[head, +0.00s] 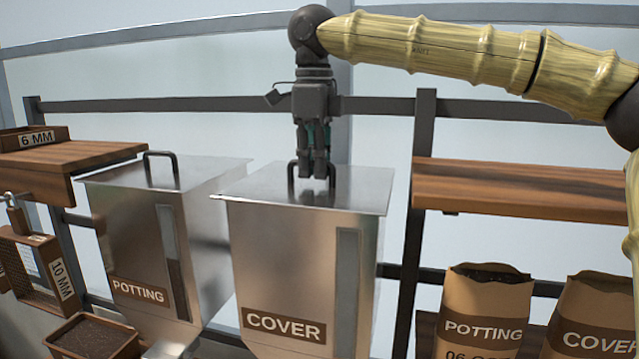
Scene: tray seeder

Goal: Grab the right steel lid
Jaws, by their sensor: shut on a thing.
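The right steel lid (255,187) lies flat on top of the steel hopper labelled COVER (275,265). Its dark loop handle (293,182) stands up in the middle of the lid. My gripper (315,172) points straight down over the lid, its fingers shut at the handle and partly hiding it. The lid looks level on the hopper; I see no gap under it. The left steel lid (205,173), with its own dark loop handle (160,168), lies on the hopper labelled POTTING (137,240).
A wooden shelf (520,185) stands to the right, with paper sacks labelled POTTING (485,325) and COVER (597,318) below. Another wooden shelf (75,155) at the left bears a 6 MM box (20,139). A soil-filled box (95,338) sits lower left. A dark rail (180,104) runs behind.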

